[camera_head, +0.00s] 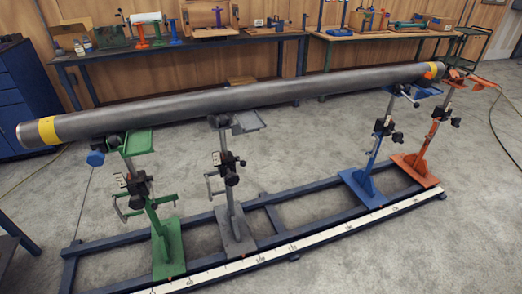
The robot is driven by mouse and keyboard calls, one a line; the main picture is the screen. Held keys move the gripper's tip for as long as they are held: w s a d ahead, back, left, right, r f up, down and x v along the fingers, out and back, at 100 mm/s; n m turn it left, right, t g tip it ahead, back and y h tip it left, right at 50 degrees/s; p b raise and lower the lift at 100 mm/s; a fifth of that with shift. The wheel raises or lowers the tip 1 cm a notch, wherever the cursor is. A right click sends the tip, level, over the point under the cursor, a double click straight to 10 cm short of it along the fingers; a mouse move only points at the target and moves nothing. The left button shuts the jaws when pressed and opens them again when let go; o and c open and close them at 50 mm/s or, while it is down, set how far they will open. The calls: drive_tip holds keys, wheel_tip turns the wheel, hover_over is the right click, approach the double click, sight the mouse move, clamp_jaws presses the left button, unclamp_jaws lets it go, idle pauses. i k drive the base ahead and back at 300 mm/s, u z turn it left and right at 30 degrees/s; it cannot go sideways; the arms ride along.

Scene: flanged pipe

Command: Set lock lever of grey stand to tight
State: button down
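The grey stand (235,232) is second from the left under the long pipe (270,94). It stands upright, with its head close under the pipe. A black clamp (231,175) sits midway up its post, with dark knob or lever parts sticking out and a small pale label on its left. A grey crank-like handle shows to the left, below the clamp. Which dark part is the lock lever, and whether it is tight or loose, is too small to tell. My gripper is not in view.
A green stand (168,250) is to the left; a blue stand (365,185) and an orange stand (417,168) are to the right. A dark floor frame (200,229) with a white scale strip (290,249) runs beneath. Workbenches line the back wall. Grey floor in front is clear.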

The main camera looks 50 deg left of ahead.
sight(243, 163)
drive_tip(key=z, duration=0.3)
drive_tip(key=i, duration=0.1)
drive_tip(key=u, duration=2.25)
drive_tip(key=i, duration=1.45)
drive_tip(key=z, duration=0.1)
